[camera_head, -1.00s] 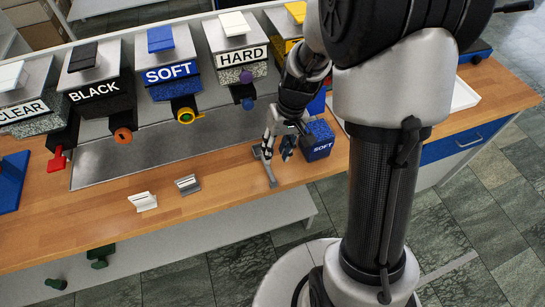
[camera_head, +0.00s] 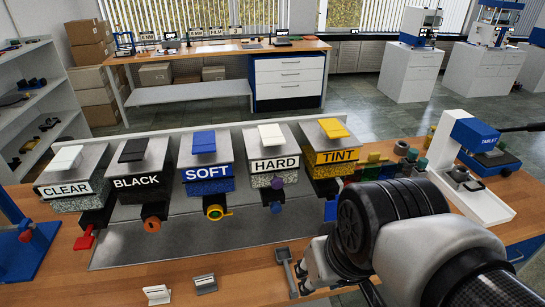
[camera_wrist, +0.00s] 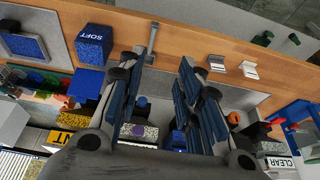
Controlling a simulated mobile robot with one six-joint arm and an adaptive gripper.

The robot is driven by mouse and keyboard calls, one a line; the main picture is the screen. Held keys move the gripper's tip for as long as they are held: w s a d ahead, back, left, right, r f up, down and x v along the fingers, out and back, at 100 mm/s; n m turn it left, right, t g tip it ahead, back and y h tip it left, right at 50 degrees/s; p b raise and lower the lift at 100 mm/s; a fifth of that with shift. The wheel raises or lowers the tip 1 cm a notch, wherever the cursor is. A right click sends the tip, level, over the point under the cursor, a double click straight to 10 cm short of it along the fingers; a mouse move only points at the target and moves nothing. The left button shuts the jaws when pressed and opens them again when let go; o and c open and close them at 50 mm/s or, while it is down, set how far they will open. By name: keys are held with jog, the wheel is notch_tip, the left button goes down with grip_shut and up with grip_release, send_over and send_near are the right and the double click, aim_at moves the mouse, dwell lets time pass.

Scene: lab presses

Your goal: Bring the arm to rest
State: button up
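My gripper (camera_wrist: 166,62) is open in the wrist view, with a clear gap between its two dark-padded fingers and nothing held. A blue block-shaped container marked SOFT (camera_wrist: 92,45) stands left of the fingers in the wrist view.
Dispensers marked CLEAR (camera_head: 68,187), BLACK (camera_head: 138,181), SOFT (camera_head: 207,172), HARD (camera_head: 274,165) and TINT (camera_head: 331,155) line the bench. Two small metal holders (camera_head: 157,294) (camera_head: 205,284) sit in front. A blue-and-white TABLET press (camera_head: 474,135) stands at right.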

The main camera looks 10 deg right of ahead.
jog(key=s, duration=0.2)
jog(key=shift+s+d+r+t, duration=0.1)
jog(key=shift+s+r+t, duration=0.15)
jog(key=shift+s+t, duration=0.1)
dwell(1.1)
